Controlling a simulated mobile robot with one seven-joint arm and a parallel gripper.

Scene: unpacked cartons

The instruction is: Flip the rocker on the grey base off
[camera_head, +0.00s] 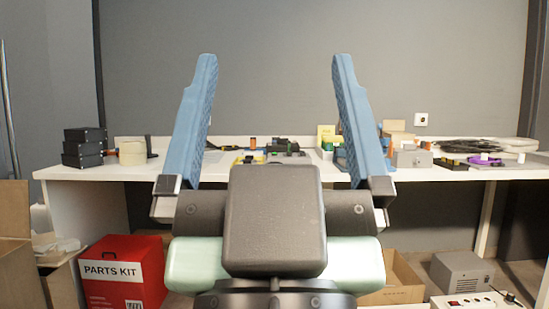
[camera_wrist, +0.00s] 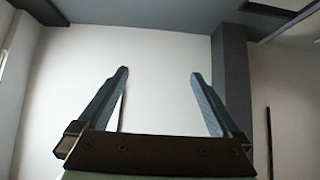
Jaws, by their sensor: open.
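My gripper (camera_head: 274,60) is open and empty, its two blue fingers pointing up and spread wide in the head view. It also shows open in the wrist view (camera_wrist: 159,74), against a bare wall and ceiling. The gripper is in front of the white table (camera_head: 430,173) and blocks part of it. A small grey box (camera_head: 412,158) stands on the table right of the right finger. A low grey item (camera_head: 289,158) lies farther back, between the fingers. Both are too small to show a rocker, and I cannot tell which is the grey base.
Black boxes (camera_head: 84,147) are stacked at the table's left. Purple tape (camera_head: 484,160) and dark cables (camera_head: 480,145) lie at its right.

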